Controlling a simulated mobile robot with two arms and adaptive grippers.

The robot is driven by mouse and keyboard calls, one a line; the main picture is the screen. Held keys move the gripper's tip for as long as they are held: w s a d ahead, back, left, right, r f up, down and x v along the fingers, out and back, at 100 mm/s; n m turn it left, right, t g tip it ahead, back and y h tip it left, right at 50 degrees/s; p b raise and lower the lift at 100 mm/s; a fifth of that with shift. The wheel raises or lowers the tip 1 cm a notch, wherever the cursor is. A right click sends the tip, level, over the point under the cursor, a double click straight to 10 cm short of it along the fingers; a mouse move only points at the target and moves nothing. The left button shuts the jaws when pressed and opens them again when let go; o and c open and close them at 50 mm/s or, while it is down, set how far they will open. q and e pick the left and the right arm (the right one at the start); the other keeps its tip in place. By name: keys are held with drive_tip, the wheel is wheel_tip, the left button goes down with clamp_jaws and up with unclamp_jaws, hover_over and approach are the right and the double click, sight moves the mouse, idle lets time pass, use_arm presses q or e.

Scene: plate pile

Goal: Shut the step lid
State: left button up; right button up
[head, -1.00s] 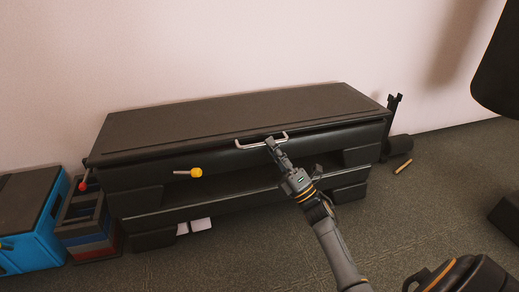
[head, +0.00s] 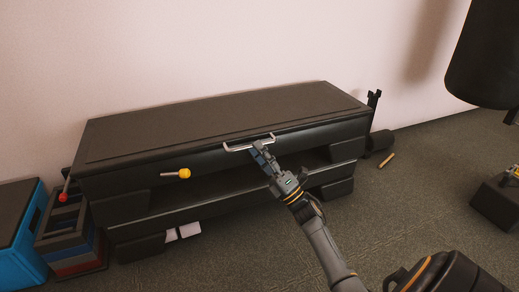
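The step is a long, low black bench against the wall. Its flat black lid (head: 215,118) lies on top, level and apparently flush with the body. A pale metal handle (head: 236,148) is on the lid's front edge. My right gripper (head: 259,150) is at the handle's right part, its fingertips touching or just in front of it. The fingers are small and dark here, so I cannot tell whether they are closed on the handle. My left gripper is outside the view.
A yellow-tipped knob (head: 184,173) sticks out of the step's front. Stacked crates (head: 70,235) and a blue box (head: 30,250) stand at left. A small wooden piece (head: 387,159) lies on the floor at right. A black hanging bag (head: 486,60) is at upper right. Floor in front is open.

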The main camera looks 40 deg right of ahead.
drive_tip(key=shift+f+h, duration=0.3)
drive_tip(key=shift+f, duration=0.05)
drive_tip(key=v, duration=1.1)
drive_tip(key=shift+s, duration=0.4)
drive_tip(key=shift+d, duration=0.15)
